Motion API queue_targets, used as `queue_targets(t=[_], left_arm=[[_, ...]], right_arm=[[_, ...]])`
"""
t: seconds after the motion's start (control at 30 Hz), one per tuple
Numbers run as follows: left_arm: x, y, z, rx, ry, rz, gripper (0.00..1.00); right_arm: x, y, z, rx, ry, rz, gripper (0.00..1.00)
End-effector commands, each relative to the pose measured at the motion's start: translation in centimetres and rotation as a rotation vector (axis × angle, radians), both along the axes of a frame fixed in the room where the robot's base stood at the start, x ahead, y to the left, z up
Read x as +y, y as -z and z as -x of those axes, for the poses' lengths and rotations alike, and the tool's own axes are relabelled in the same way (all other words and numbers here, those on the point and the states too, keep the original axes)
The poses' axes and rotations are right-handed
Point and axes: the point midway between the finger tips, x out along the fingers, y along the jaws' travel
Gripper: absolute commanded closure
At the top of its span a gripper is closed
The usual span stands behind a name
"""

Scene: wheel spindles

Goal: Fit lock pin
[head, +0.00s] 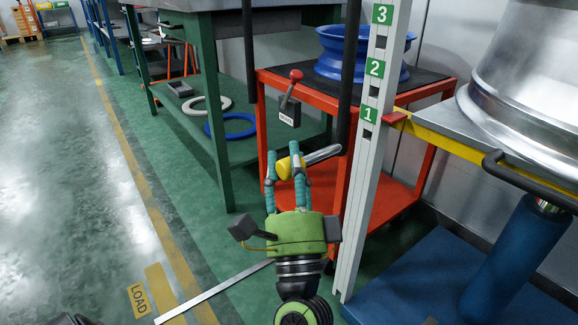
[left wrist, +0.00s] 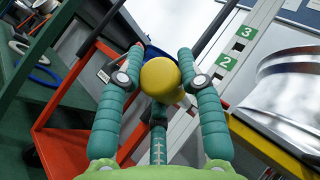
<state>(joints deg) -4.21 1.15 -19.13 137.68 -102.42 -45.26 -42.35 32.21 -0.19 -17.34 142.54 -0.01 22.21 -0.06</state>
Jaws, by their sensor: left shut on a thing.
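The lock pin has a yellow knob (head: 285,168) and a bright metal shaft (head: 323,154). My left gripper (head: 285,150) is shut on the knob, with the shaft pointing right towards the white post (head: 361,190). The shaft's tip appears just short of the post's left side; its exact distance in depth is unclear. The post has dark holes beside green labels 1, 2 and 3. In the left wrist view, the knob (left wrist: 161,79) sits between the fingertips and hides most of the shaft. The post (left wrist: 212,88) stands behind. My right gripper is not in view.
A yellow-edged platform (head: 460,140) with a red tab (head: 396,118) at label 1 carries a large metal wheel (head: 530,85). A red cart (head: 335,87) with a blue wheel stands behind. A red-knobbed lever (head: 291,98) and black bars are close. Floor at left is clear.

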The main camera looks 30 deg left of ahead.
Motion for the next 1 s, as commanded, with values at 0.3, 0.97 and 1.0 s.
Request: queue_targets(t=[0.3,0.97,1.0], left_arm=[[-0.9,-0.1,-2.7,-0.002,0.000,0.000,0.96],[-1.9,0.0,-5.4,0.000,0.000,-0.002,0.96],[-1.9,0.0,-5.4,0.001,0.000,-0.001,0.96]], right_arm=[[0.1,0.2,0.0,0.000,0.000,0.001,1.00],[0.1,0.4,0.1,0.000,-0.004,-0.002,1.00],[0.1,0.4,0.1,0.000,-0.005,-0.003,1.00]])
